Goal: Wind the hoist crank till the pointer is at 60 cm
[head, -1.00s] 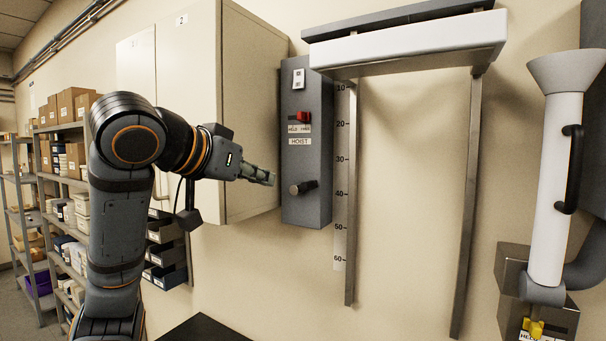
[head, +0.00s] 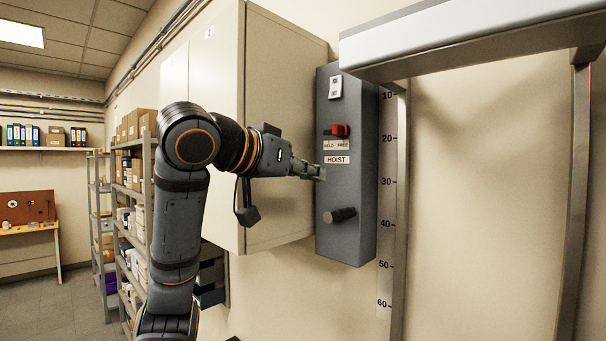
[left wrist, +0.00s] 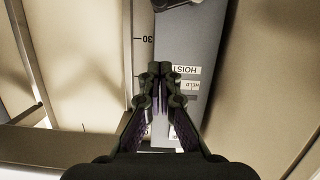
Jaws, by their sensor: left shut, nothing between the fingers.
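The hoist box (head: 345,185) is a tall grey case on the wall, labelled HOIST. Its crank (head: 340,215) shows as a dark handle on the lower front. A scale strip (head: 385,240) marked 10 to 60 runs down beside it. I cannot make out a distinct pointer; the white beam (head: 470,40) stands near the 10 mark. My left gripper (head: 320,173) is shut and empty, above the crank and near the HOIST label. In the left wrist view its closed fingers (left wrist: 160,72) lie before the box, which appears upside down. My right gripper is out of view.
A red switch (head: 340,131) sits above the HOIST label, toward the FREE side. A beige cabinet (head: 285,130) stands close behind my left arm. A metal upright (head: 400,200) runs down beside the scale. Shelves (head: 130,220) stand at left.

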